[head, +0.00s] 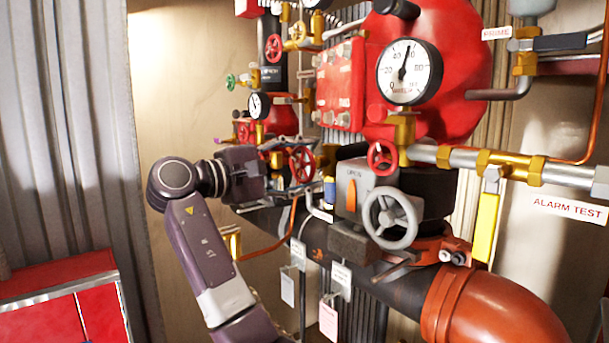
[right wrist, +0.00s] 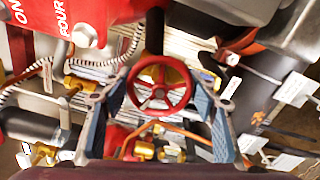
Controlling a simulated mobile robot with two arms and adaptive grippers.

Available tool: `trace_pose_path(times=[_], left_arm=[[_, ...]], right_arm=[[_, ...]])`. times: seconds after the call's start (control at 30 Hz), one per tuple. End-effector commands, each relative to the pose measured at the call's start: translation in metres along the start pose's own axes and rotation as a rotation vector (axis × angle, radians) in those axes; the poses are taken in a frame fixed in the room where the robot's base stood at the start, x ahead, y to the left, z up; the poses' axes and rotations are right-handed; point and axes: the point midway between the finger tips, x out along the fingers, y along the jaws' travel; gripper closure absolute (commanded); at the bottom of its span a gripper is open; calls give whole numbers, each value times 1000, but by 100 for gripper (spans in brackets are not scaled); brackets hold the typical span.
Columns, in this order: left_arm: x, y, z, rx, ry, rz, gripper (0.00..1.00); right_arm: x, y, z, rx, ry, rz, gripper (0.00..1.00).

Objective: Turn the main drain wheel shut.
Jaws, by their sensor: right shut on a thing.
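A red handwheel (head: 302,163) with spokes stands just right of my right gripper (head: 280,160) in the head view. In the right wrist view the red handwheel (right wrist: 160,86) sits between the two blue-padded fingers of my right gripper (right wrist: 160,92), which is shut on its rim from both sides. No readable label in view marks this wheel as the main drain. My left gripper is not in view.
A grey handwheel (head: 412,232) and a small red handwheel (head: 382,145) are on the right. A pressure gauge (head: 409,85) stands above them. Pipes and hanging tags (head: 328,320) lie below. A red cabinet (head: 62,300) stands at lower left.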

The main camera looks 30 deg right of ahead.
Motion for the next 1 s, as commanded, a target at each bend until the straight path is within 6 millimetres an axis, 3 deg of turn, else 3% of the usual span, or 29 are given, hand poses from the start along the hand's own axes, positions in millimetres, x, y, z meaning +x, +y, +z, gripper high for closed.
trace_pose_path(times=[0.3, 1.0], left_arm=[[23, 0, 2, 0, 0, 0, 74], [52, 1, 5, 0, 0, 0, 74]], right_arm=[[0, -4, -1, 299, 0, -1, 70], [0, -5, -2, 962, -2, -3, 70]])
